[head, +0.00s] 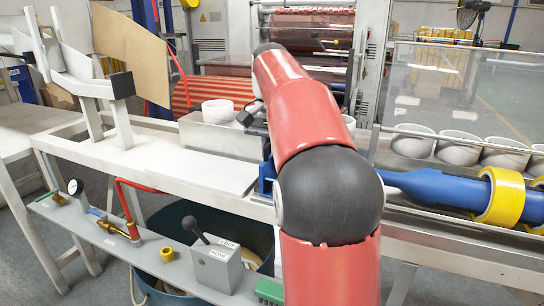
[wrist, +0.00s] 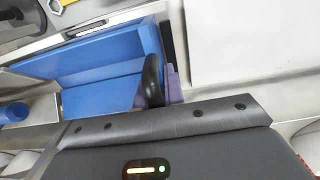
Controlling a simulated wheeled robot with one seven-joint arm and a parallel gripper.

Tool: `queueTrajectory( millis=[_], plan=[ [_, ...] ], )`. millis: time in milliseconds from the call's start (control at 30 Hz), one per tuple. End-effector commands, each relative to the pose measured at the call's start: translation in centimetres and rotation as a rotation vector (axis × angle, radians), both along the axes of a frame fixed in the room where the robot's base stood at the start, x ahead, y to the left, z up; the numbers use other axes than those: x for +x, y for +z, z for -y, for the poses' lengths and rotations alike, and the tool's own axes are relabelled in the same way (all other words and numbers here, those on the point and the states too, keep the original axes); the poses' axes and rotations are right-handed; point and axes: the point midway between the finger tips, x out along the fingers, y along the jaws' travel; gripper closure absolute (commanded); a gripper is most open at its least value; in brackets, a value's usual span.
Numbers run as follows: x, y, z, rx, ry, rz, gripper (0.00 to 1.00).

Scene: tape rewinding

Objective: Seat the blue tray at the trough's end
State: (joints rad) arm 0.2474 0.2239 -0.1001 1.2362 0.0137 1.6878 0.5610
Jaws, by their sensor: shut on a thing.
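The blue tray (wrist: 95,72) fills the upper left of the wrist view, its angled inner faces showing. My gripper (wrist: 160,85), with a black finger and purple pads, is shut on the tray's right end. In the head view only a sliver of the tray (head: 266,177) shows; my red arm hides the rest and most of the gripper. The trough (head: 405,206) runs to the right of my arm, holding a blue rod (head: 435,190) with yellow tape rolls (head: 500,197). The rod's end (wrist: 14,113) shows left of the tray. My arm hides the trough's near end, so contact with the tray cannot be told.
White bowls (head: 410,140) line the back behind the trough, below a clear panel. Another bowl (head: 218,111) sits on a grey block left of my arm. A lever box (head: 215,262) is on the front rail. The white bench surface (head: 190,170) left of the tray is clear.

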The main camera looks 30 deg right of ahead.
Motion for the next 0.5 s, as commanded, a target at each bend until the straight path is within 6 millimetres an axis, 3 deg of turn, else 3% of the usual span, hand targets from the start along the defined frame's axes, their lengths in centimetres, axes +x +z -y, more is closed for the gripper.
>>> queueTrajectory(
  millis=[267,300,500],
  plan=[
    [-0.01,-0.01,0.00,-0.001,0.000,0.001,1.00],
    [-0.01,-0.01,0.00,-0.001,0.000,0.001,0.88],
    [-0.01,-0.03,0.00,-0.001,0.000,0.001,0.64]
  ],
)
